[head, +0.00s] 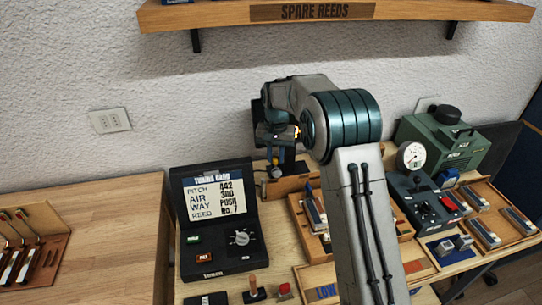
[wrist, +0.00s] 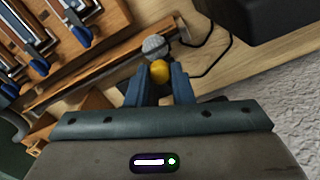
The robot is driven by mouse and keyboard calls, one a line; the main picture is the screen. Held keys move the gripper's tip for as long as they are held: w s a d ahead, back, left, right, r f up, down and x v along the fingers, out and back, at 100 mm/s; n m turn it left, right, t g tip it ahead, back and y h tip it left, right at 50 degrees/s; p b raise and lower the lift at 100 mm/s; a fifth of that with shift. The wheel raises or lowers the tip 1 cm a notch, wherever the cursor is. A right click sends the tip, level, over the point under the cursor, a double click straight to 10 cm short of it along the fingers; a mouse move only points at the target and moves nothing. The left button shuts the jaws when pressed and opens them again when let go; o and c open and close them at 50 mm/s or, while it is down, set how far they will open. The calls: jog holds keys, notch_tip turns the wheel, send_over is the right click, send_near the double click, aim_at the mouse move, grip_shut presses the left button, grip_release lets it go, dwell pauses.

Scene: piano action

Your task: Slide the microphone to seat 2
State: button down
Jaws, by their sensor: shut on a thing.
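The microphone (wrist: 154,46) has a round grey mesh head and shows just beyond my fingertips in the wrist view. A yellow knob (wrist: 159,72) sits beside it, between the fingers. My gripper (wrist: 160,88) is shut on this yellow knob, which looks like part of the microphone. The microphone's lower part is hidden by my fingers. I cannot make out any seat marked 2.
The tuner box (head: 218,225) stands in front and left of my gripper. A wooden tray with reeds (head: 312,212) lies to the right, partly behind my arm. A green machine with a gauge (head: 440,140) is farther right. A dark cable (wrist: 205,62) runs near the microphone. The spare reeds shelf (head: 340,12) hangs above.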

jog(key=w+d, duration=0.2)
jog(key=d, duration=0.7)
jog(key=w+d+p, duration=0.1)
jog(key=w+d, duration=0.2)
jog(key=d, duration=0.7)
jog(key=shift+w, duration=0.25)
jog(key=c, duration=1.3)
grip_release()
jog(key=shift+a, duration=0.1)
jog(key=shift+o, duration=0.2)
notch_tip(320, 180, up, 14)
jog(key=shift+b, duration=0.45)
jog(key=shift+s+f, duration=0.1)
jog(key=shift+s, duration=0.05)
